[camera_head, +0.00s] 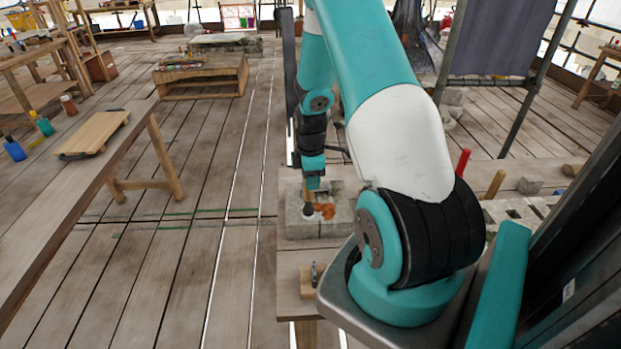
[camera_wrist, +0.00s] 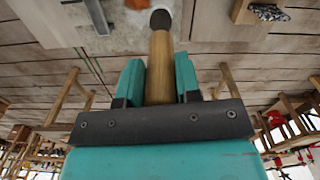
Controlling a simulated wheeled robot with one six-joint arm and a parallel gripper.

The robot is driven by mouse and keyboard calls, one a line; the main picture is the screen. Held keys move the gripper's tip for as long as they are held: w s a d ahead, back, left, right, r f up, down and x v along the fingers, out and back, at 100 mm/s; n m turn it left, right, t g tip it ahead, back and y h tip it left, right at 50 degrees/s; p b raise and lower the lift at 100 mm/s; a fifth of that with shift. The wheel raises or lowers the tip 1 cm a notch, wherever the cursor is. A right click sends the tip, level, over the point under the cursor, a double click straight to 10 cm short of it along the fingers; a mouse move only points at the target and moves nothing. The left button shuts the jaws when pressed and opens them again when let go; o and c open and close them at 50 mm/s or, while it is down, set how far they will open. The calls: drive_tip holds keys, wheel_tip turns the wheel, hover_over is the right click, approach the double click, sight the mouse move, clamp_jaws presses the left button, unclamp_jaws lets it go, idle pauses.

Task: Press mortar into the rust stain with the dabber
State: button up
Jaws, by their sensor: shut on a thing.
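My gripper (camera_head: 313,180) is shut on the wooden handle of the dabber (camera_head: 308,209), low over a pale grey stone block (camera_head: 300,229). In the wrist view, the dabber's handle (camera_wrist: 161,65) lies between the two teal fingers, and its dark round tip (camera_wrist: 160,19) points at the stone. The orange rust stain (camera_head: 326,211) shows on the stone just right of the dabber in the head view. In the wrist view, an orange patch of the stain (camera_wrist: 137,4) is at the top edge, left of the tip. I cannot tell whether the tip touches the stone. No mortar can be made out.
A wooden block with a metal piece (camera_head: 308,281) lies in front of the stone. A red handle (camera_head: 463,162) and a wooden handle (camera_head: 495,184) stand at the right, partly behind my arm. A long bench (camera_head: 75,185) with a board and bottles is at left; open floor lies between.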

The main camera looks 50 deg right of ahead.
drive_tip(key=shift+s+d, duration=0.5)
drive_tip(key=shift+s, duration=0.05)
idle(0.4)
drive_tip(key=shift+s+d, duration=0.2)
drive_tip(key=shift+s, duration=0.05)
drive_tip(key=shift+s+d, duration=0.4)
drive_tip(key=shift+s, duration=0.15)
drive_tip(key=shift+s+d+r, duration=0.1)
drive_tip(key=shift+s+d, duration=0.8)
drive_tip(key=shift+s, duration=0.05)
idle(0.5)
wheel_tip(320, 180, up, 7)
drive_tip(key=p, duration=0.5)
idle(0.6)
